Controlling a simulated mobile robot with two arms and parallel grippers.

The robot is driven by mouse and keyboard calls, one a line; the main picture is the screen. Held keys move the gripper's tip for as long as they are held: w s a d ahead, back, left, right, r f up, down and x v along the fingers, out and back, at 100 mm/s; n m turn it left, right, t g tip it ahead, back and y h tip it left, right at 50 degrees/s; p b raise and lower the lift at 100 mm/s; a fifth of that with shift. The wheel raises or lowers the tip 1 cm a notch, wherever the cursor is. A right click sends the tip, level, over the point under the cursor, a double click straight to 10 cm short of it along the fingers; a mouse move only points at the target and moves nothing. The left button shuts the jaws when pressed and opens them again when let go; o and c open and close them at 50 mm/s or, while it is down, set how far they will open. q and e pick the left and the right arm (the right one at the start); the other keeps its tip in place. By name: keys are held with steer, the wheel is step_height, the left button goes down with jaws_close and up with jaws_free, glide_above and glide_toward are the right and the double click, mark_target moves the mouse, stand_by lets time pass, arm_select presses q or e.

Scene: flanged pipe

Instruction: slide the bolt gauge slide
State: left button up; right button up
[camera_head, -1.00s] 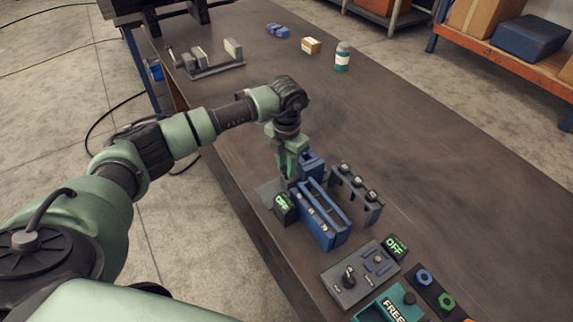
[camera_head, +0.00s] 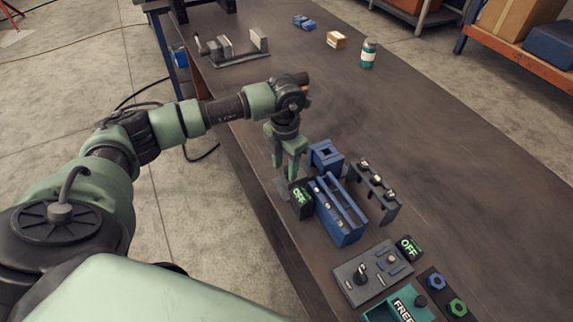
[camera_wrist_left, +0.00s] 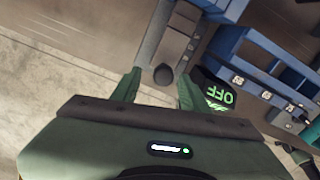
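The bolt gauge appears to be the blue slotted fixture (camera_head: 338,212) on the table, with a green-lit OFF box (camera_head: 301,200) at its left end. My left gripper (camera_head: 284,173) is open, pointing down beside the OFF box and left of a blue block with a square hole (camera_head: 325,156). In the left wrist view a grey bar with a round dark knob (camera_wrist_left: 163,76) lies between the spread fingers (camera_wrist_left: 157,88); I cannot tell whether they touch it. I cannot tell for sure that this is the slide. The OFF box (camera_wrist_left: 214,92) is close by the right finger. My right gripper is out of view.
A dark rack with several bolts (camera_head: 375,190) stands right of the blue fixture. Nearer are a grey panel (camera_head: 366,279), a second OFF box (camera_head: 409,248) and a teal FREE box (camera_head: 400,308). A bottle (camera_head: 368,53) and small carton (camera_head: 336,39) stand far off.

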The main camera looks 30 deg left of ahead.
arm_select(q)
steer(key=shift+w+d+r, duration=0.1)
steer(key=shift+r, duration=0.4)
step_height(320, 180, up, 7)
steer(key=shift+f+b, duration=0.1)
steer(key=shift+b, duration=1.1)
